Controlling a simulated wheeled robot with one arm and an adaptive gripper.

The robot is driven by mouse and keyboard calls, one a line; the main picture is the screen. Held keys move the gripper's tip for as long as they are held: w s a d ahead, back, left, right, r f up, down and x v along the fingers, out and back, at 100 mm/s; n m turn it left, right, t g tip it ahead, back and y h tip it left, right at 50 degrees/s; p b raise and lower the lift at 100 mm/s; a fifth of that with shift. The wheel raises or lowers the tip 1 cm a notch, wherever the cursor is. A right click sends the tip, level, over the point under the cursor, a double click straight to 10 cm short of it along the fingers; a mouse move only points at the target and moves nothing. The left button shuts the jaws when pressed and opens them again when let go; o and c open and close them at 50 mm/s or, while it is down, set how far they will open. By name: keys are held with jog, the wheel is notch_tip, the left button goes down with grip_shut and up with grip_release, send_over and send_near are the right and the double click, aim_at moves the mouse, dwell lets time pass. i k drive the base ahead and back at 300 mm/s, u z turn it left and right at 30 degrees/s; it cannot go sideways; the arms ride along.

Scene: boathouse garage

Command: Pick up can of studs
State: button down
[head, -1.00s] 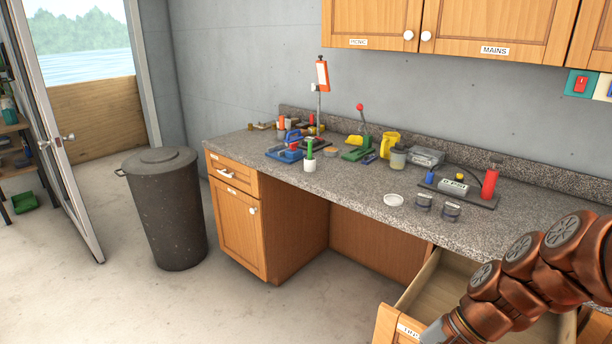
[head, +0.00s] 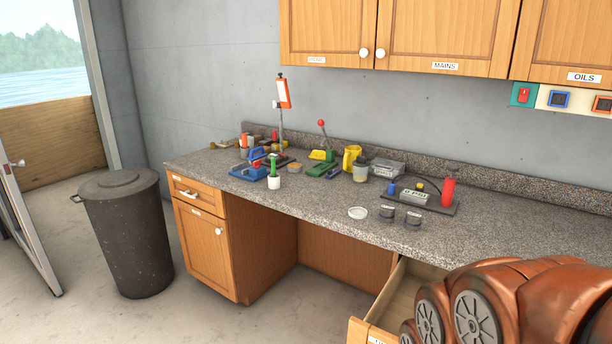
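My copper-coloured arm fills the lower right corner of the head view. My gripper is outside the picture.
An open drawer (head: 388,305) juts out below the worktop (head: 325,207). Several tools and a yellow jug (head: 351,157) stand farther left. A lidded bin (head: 125,232) stands on the floor.

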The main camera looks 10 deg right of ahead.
aim_at(386, 215)
jog(key=u, duration=0.3)
jog(key=i, duration=0.95)
jog(key=u, duration=0.2)
